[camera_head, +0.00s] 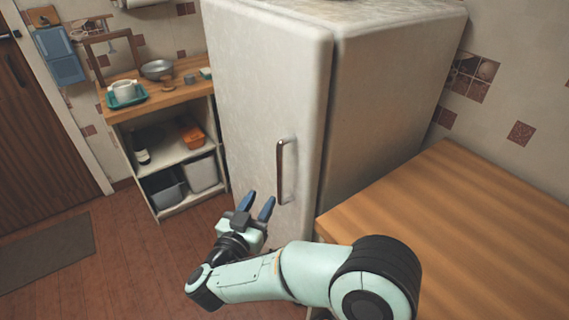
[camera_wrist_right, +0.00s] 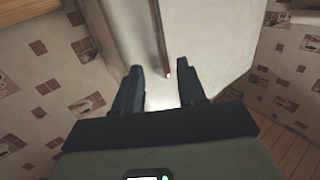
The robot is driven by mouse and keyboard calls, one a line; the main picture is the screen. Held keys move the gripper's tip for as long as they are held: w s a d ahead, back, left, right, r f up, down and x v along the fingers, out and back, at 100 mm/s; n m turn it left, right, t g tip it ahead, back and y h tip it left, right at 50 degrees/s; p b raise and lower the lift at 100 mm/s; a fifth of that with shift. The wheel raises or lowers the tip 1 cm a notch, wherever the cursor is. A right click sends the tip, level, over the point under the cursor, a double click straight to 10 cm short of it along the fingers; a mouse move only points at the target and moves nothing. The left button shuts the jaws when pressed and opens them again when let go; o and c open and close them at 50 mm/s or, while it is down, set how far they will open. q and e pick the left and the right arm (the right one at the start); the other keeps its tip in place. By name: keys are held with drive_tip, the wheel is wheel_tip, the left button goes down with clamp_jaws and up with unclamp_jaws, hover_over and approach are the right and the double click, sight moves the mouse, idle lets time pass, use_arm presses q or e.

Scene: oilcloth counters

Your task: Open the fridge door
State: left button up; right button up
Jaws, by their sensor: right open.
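The fridge (camera_head: 255,90) is a tall off-white cabinet in the middle of the head view, and its door is shut. A vertical metal handle (camera_head: 281,172) is on the door near its right edge. My right gripper (camera_head: 257,203) is open and empty, in front of the door, below and to the left of the handle in the head view. In the right wrist view, the two dark fingers (camera_wrist_right: 157,88) point toward the pale fridge (camera_wrist_right: 208,45), with the dark handle bar (camera_wrist_right: 160,40) beyond them. My left gripper is not in view.
A wooden counter (camera_head: 470,215) stands right of the fridge, close to my right arm. A shelf unit (camera_head: 170,152) with a wooden top, cups, a bowl and bins stands to the left. The brown floor (camera_head: 125,250) in front is clear, with a dark mat (camera_head: 45,252) at the far left.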

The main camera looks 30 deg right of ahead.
sight(279, 170)
drive_tip(key=x, duration=1.3)
drive_tip(key=shift+a, duration=0.1)
clamp_jaws()
